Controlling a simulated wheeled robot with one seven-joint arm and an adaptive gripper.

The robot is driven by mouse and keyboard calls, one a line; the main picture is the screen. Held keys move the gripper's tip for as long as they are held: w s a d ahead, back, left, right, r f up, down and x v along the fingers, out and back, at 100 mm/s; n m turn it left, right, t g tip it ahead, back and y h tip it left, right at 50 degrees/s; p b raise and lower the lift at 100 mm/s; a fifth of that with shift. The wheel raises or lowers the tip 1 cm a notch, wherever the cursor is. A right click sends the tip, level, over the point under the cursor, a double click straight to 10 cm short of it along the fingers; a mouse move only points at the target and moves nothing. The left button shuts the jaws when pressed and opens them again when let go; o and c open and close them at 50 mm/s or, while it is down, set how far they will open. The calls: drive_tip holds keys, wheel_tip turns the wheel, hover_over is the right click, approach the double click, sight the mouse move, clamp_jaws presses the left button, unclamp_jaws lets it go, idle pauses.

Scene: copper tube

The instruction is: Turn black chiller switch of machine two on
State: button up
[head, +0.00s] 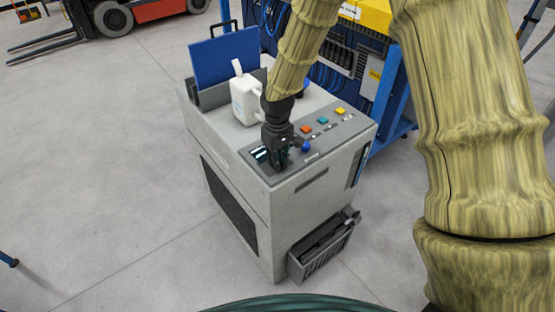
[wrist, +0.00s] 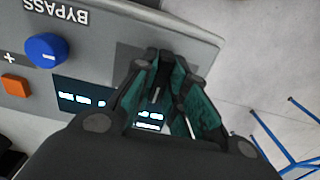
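The grey machine (head: 240,190) stands on the floor in the head view, with a dark control panel (head: 335,127) on its top. My gripper (head: 280,158) points down at the near left corner of that panel, beside the lit display (head: 260,154). In the wrist view my gripper (wrist: 175,62) has its dark fingers with teal inner faces close over the panel edge, near a dark grey patch (wrist: 128,56). The fingertips look close together. Whether something sits between them is unclear. No black switch shows clearly; the fingers may hide it.
A blue knob (wrist: 47,50) by the word BYPASS and an orange button (wrist: 15,85) sit left of the fingers. A white jug (head: 243,98) and a blue panel (head: 224,56) are on the machine's top. A dark bin (head: 323,245) hangs low on its side. Open floor lies left.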

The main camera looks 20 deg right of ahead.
clamp_jaws()
drive_tip(key=m, duration=0.5)
drive_tip(key=shift+m, duration=0.4)
drive_tip(key=m, duration=0.6)
drive_tip(key=shift+p, duration=0.4)
drive_tip(key=shift+w, duration=0.1)
drive_tip(key=o, duration=0.8)
unclamp_jaws()
wheel_tip(320, 180, up, 12)
drive_tip(key=shift+r, duration=0.1)
